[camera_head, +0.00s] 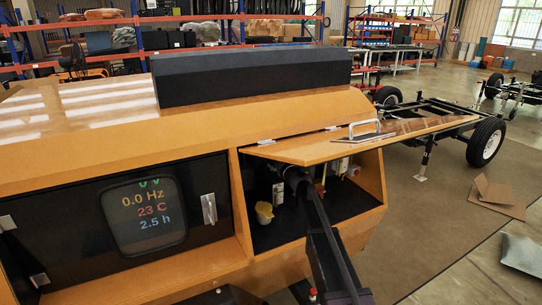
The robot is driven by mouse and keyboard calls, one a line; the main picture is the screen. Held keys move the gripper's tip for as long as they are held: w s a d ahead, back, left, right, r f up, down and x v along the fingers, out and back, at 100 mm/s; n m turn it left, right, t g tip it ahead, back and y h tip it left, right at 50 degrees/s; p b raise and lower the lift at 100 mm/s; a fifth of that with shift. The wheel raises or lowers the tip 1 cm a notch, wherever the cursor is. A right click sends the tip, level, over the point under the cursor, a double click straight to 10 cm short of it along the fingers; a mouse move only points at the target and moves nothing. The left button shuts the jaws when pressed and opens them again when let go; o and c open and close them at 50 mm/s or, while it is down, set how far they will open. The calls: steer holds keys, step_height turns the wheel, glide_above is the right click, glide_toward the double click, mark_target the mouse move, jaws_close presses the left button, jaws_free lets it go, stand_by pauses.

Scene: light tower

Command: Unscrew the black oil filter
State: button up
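An open compartment (371,190) in the orange machine shows at the centre right, under a raised orange lid (345,145). My dark arm reaches up from the bottom into this compartment. My gripper (291,176) is at its upper left, dark against a dark interior. Its fingers cannot be made out, nor whether they are open or shut. I cannot pick out the black oil filter with certainty. It may be among the dark shapes near my gripper or hidden behind my arm.
A small yellow cup-like part (264,211) is left of my arm. A white part with a red cap (353,171) is at the right. The raised lid limits room above. A display panel (146,214) is left of the compartment. A wheeled trailer frame (440,115) stands behind right.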

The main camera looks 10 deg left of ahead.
steer(key=shift+w, duration=0.1)
steer(key=shift+n, duration=2.6)
steer(key=o, duration=1.1)
steer(key=shift+f, duration=0.1)
steer(key=m, duration=0.3)
steer(key=shift+m, duration=1.1)
